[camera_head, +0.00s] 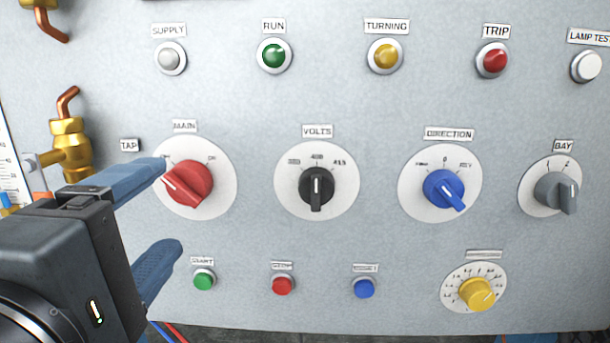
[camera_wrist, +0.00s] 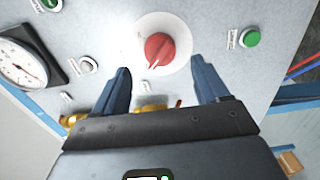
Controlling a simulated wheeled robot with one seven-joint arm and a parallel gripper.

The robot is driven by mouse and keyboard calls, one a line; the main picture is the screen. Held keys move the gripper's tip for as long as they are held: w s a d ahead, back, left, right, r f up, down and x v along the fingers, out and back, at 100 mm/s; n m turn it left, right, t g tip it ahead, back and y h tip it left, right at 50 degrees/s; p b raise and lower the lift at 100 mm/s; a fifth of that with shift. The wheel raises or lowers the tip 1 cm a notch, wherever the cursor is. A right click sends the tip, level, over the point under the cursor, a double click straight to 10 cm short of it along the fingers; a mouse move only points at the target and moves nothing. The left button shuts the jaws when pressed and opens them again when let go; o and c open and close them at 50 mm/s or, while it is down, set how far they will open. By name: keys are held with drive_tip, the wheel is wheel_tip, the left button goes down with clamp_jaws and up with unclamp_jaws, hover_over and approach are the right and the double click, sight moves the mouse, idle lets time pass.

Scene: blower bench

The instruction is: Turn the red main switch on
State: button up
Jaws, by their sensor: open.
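The red main switch (camera_head: 188,184) sits on a white round plate under the MAIN label. Its white pointer line points to the upper left, toward a mark partly hidden by a finger; the ON mark is at the upper right. My gripper (camera_head: 168,207) is open and empty, reaching in from the lower left with its blue fingers at the switch's left side. In the wrist view the red switch (camera_wrist: 160,47) lies ahead of the gap between the fingertips of my gripper (camera_wrist: 160,68). I cannot tell whether a finger touches it.
A black VOLTS knob (camera_head: 316,189), blue DIRECTION knob (camera_head: 444,189) and grey BAY knob (camera_head: 556,193) stand to the right. A green START button (camera_head: 204,280) is below the switch. A brass valve (camera_head: 70,150) juts out at the left. A gauge (camera_wrist: 22,66) shows in the wrist view.

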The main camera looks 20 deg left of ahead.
sight(179, 193)
drive_tip(key=shift+p+x, duration=0.5)
drive_tip(key=shift+x, duration=2.2)
drive_tip(key=shift+c, duration=0.4)
drive_tip(key=c, duration=1)
